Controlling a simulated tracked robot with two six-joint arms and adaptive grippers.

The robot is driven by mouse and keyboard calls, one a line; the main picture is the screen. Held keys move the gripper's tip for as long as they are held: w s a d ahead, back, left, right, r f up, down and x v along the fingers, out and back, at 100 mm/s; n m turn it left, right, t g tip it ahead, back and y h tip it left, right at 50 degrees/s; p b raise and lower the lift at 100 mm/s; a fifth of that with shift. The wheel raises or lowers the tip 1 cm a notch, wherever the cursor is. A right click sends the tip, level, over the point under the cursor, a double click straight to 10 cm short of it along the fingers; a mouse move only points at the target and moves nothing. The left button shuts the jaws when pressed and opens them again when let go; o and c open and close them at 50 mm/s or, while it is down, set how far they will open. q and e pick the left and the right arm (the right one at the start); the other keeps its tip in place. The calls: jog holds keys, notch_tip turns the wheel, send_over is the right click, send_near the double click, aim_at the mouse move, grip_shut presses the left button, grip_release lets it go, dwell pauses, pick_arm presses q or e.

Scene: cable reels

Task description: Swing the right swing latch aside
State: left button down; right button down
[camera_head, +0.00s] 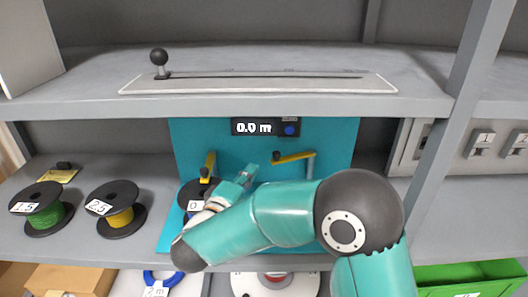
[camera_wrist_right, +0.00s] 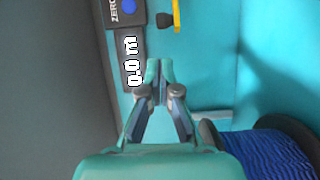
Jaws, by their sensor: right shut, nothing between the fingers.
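The right swing latch (camera_head: 294,157) is a yellow bar lying nearly level on the teal panel (camera_head: 340,150), its dark knob at the left end. In the right wrist view, part of a yellow bar and dark knob (camera_wrist_right: 176,14) shows at the top edge. My right gripper (camera_head: 249,172) is shut and empty, left of the right latch and a little below it, apart from it. In the wrist view its fingertips (camera_wrist_right: 159,72) are together in front of the panel. The left swing latch (camera_head: 210,162) stands upright. My left gripper is out of view.
A reel of blue cable (camera_wrist_right: 265,155) sits low on the panel, partly behind my right arm. The 0.0 m display (camera_head: 262,127) is above the latches. Green (camera_head: 43,210) and yellow (camera_head: 116,210) cable reels stand on the shelf at left. A grey post (camera_head: 455,130) rises at right.

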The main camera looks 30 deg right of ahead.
jog(key=p+x, duration=0.1)
jog(key=x, duration=0.7)
jog(key=shift+w+d, duration=0.15)
jog(key=shift+d, duration=0.15)
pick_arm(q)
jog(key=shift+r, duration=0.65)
pick_arm(e)
jog(key=shift+a, duration=0.1)
